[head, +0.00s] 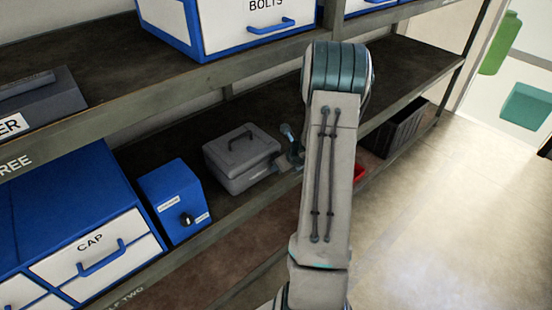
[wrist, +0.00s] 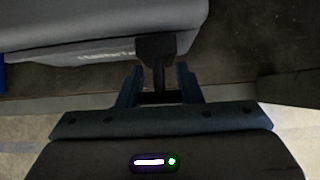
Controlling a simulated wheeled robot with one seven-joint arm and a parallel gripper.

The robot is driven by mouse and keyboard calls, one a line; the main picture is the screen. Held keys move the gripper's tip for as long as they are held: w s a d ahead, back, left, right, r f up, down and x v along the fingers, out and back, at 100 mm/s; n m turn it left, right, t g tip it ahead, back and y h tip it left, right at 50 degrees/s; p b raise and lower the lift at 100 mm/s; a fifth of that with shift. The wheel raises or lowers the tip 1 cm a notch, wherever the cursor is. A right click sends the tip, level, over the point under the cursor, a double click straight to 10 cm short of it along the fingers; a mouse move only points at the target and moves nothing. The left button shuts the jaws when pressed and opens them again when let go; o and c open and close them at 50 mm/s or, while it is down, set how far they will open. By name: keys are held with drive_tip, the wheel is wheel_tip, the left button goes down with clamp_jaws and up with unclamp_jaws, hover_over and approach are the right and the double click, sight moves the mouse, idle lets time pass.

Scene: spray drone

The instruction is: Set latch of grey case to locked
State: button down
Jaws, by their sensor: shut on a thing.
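The grey case (head: 241,160) sits closed on the middle shelf in the head view, with a dark handle on its lid. In the wrist view the case (wrist: 100,22) fills the upper left, with small lettering along its edge. A dark latch (wrist: 157,47) sticks out from the case's side. My gripper (wrist: 160,88) has its fingers on both sides of the latch's narrow stem and is shut on it. In the head view my gripper (head: 290,147) shows beside the case's right side, partly hidden by my arm. I cannot tell the latch's setting.
A blue box with a black knob (head: 187,219) stands left of the case. Blue-and-white drawers (head: 108,250) are farther left. A red item (head: 360,172) and a dark crate (head: 398,128) are right of my arm.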

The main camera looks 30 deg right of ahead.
drive_tip(key=shift+w+g+p, duration=0.15)
drive_tip(key=shift+g+p, duration=0.15)
drive_tip(key=shift+p, duration=0.3)
drive_tip(key=c, duration=1)
unclamp_jaws()
drive_tip(key=shift+r, duration=0.15)
drive_tip(key=p+v, duration=0.3)
drive_tip(key=v, duration=1)
drive_tip(key=shift+r, duration=0.25)
drive_tip(key=shift+a, duration=0.1)
